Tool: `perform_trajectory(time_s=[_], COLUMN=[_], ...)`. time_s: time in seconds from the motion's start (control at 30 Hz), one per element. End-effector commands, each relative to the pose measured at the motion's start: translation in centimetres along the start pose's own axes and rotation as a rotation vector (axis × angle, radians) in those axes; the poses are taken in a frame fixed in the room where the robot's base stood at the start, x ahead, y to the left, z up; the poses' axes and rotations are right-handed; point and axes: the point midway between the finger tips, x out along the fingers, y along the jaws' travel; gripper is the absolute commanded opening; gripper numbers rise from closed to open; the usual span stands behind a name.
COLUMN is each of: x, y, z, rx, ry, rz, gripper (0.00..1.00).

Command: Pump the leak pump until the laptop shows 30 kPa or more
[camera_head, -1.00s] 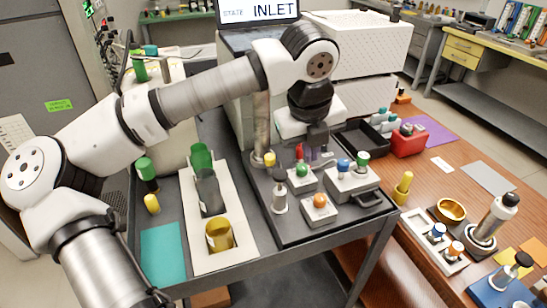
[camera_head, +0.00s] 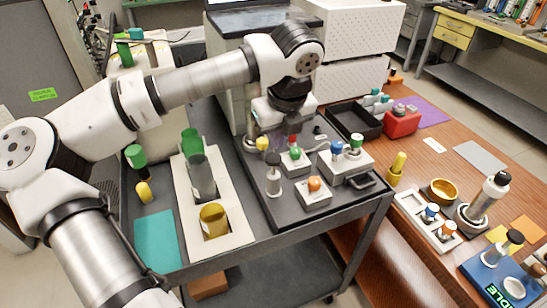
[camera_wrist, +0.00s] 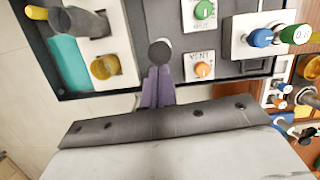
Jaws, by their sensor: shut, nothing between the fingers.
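The likely leak pump, a grey cylinder with a black knob (camera_head: 273,160), stands upright on the cart's dark panel, left of the orange VENT button (camera_head: 314,183). The knob also shows in the wrist view (camera_wrist: 160,50). My gripper (camera_head: 293,138) is shut and empty, above the panel and behind the pump in the head view. In the wrist view its purple fingertips (camera_wrist: 159,70) show close to the knob; I cannot tell if they touch. The laptop (camera_head: 270,22) is at the top edge; its screen is almost wholly cut off and no reading shows.
A green button (camera_head: 295,154) and a grey box with blue and green knobs (camera_head: 345,165) stand right of the pump. A white tray (camera_head: 232,240) with a grey cylinder and a yellow cup lies left. A black bin (camera_head: 352,124) and red box (camera_head: 402,121) are behind right.

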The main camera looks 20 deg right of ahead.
Motion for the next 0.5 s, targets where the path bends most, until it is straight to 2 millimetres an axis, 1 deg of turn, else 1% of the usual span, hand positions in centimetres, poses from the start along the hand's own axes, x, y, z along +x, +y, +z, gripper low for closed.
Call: perform_trajectory(time_s=[0.03, 0.2, 0.33, 0.5], x=[0.9, 2.7, 3.5, 3.7], y=[0.0, 0.0, 0.0, 0.0], z=[-0.1, -0.1, 0.0, 0.0], rx=[0.001, 0.0, 0.0, 0.001], ry=[0.003, 0.003, 0.001, 0.001], rz=[-0.001, 0.0, 0.0, 0.0], gripper=[0.0, 0.0, 0.0, 0.0])
